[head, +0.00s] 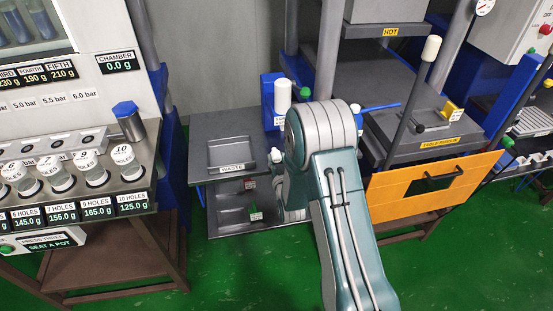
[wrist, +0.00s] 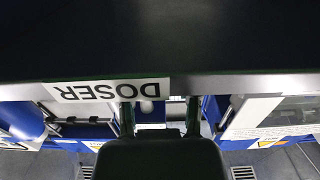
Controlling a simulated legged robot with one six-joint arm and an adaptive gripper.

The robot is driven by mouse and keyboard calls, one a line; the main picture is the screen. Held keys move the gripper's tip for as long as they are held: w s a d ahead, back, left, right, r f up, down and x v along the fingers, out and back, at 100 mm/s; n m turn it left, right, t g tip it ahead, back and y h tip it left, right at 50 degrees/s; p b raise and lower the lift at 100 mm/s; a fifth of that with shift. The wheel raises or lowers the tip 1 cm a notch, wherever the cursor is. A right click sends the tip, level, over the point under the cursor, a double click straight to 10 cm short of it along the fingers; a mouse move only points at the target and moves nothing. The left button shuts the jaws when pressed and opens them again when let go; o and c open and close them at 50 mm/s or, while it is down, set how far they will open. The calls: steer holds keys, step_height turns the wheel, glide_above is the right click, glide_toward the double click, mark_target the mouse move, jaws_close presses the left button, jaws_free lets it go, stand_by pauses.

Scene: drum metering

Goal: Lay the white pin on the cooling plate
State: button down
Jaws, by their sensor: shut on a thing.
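My gripper shows in the wrist view (wrist: 160,112), its two fingers apart at the edge of a large dark surface with an upside-down DOSER label (wrist: 110,90). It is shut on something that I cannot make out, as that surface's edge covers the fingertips. In the head view my arm hides the fingertips, low beside the dark table. I cannot identify the white pin for certain. A white upright cylinder (head: 283,96) stands by a blue post behind the arm. A ribbed pale grey plate (head: 533,121) lies at the far right; I cannot tell if it is the cooling plate.
A shallow tray marked WASTE (head: 231,153) sits on the dark table. The press marked HOT (head: 390,32), with an orange front panel (head: 400,190), stands right of my arm. A pot rack (head: 70,175) stands left. Green floor (head: 250,265) is clear in front.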

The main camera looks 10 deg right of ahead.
steer(key=shift+c, duration=1.6)
jaws_free()
steer(key=shift+a, duration=0.15)
